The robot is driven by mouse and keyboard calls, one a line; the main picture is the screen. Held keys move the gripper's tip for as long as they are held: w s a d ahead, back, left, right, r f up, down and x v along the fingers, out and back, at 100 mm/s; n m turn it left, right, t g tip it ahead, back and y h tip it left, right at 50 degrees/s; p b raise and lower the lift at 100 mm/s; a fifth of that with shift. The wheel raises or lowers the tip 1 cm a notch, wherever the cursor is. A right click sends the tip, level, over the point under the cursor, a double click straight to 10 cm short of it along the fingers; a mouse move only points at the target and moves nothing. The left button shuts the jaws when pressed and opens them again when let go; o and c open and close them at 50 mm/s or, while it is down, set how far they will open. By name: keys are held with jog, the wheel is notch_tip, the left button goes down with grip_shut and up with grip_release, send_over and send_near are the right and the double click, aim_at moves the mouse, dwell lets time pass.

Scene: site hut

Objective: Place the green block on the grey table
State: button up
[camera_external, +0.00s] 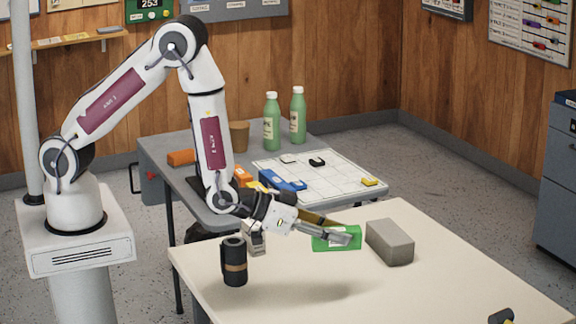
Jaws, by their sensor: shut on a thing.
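My gripper (335,238) is shut on the green block (322,243), with its fingers across the block. The block is held over the cream table in front, and a soft shadow lies on the tabletop below and to the left. Its exact height is hard to tell. The grey table (163,147) stands behind the cream table, partly hidden by my arm, with several things on it.
On the cream table (440,290) are a grey block (390,242) and a black cylinder (234,262). The grey table bears two green bottles (272,122), a brown cup (239,136), an orange block (181,157), blue pieces (280,181) and a white gridded sheet (335,177).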

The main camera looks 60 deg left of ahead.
jog(key=shift+w+d, duration=0.15)
jog(key=shift+d, duration=0.9)
jog(key=shift+w+d, duration=0.1)
jog(key=shift+d, duration=0.95)
jog(key=shift+f, duration=0.25)
send_over(344, 294)
jog(key=shift+f, duration=2.75)
jog(key=shift+f, duration=2.05)
jog(key=shift+f, duration=0.15)
